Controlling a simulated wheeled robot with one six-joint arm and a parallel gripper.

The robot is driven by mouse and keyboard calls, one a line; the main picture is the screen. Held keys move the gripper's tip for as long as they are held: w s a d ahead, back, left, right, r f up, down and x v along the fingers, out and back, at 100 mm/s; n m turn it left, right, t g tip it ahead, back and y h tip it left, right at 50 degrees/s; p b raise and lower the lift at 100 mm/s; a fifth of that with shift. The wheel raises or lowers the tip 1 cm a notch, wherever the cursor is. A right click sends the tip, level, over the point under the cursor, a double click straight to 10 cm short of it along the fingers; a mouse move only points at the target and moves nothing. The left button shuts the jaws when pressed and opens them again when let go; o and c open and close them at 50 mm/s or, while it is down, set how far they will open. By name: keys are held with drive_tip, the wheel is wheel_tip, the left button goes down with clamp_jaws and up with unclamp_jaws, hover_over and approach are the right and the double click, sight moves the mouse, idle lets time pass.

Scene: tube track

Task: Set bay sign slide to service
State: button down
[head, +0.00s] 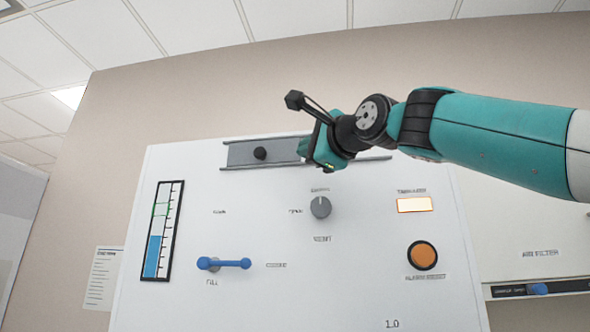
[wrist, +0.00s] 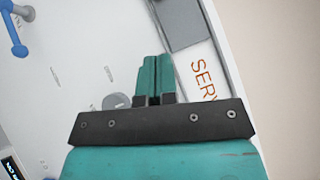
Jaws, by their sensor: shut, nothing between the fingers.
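The bay sign slide (head: 240,154) is a grey plate with a black knob (head: 261,153), set in a rail along the top of the white panel. It sits at the left part of the rail in the head view. In the wrist view the grey plate (wrist: 182,22) shows at the top, beside orange lettering (wrist: 203,76) reading "SERV"; the rest is hidden behind my gripper. My gripper (head: 308,148) is right of the knob in the head view, in front of the rail. Its teal fingers (wrist: 153,62) are together and empty in the wrist view.
The panel also has a grey dial (head: 320,207), a blue lever (head: 224,263), a lit indicator (head: 414,205), an orange button (head: 422,255) and a blue level gauge (head: 162,230). A lower unit with a blue slider (head: 537,289) is at the right.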

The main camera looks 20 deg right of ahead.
drive_tip(key=shift+b+v, duration=0.5)
drive_tip(key=shift+v, duration=1.15)
